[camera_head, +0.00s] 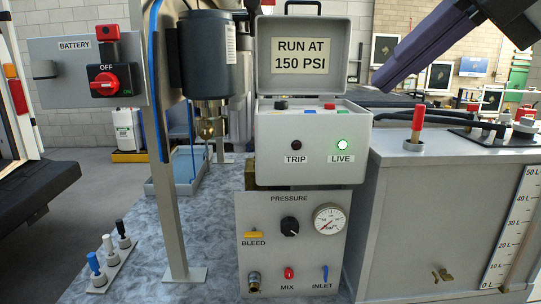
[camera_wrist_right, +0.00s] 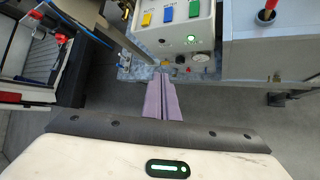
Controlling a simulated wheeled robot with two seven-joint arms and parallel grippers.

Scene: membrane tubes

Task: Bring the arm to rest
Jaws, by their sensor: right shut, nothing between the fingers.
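My right gripper (camera_head: 384,78) comes in from the upper right of the head view, its long purple-grey fingers pointing down and left. The fingers lie together with nothing between them. They are in the air beside the open lid of the grey control box (camera_head: 305,165), above the tank's level. In the right wrist view the shut fingers (camera_wrist_right: 159,86) reach forward toward the bench, with the control box beyond them. I see no contact with anything. My left gripper is not in view.
The control box shows a lit green LIVE lamp (camera_head: 342,145) above the pressure panel (camera_head: 262,217). A grey tank (camera_head: 410,225) with a red-topped handle (camera_head: 417,118) stands right. A battery switch panel (camera_head: 65,75) and metal post (camera_head: 172,230) stand left.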

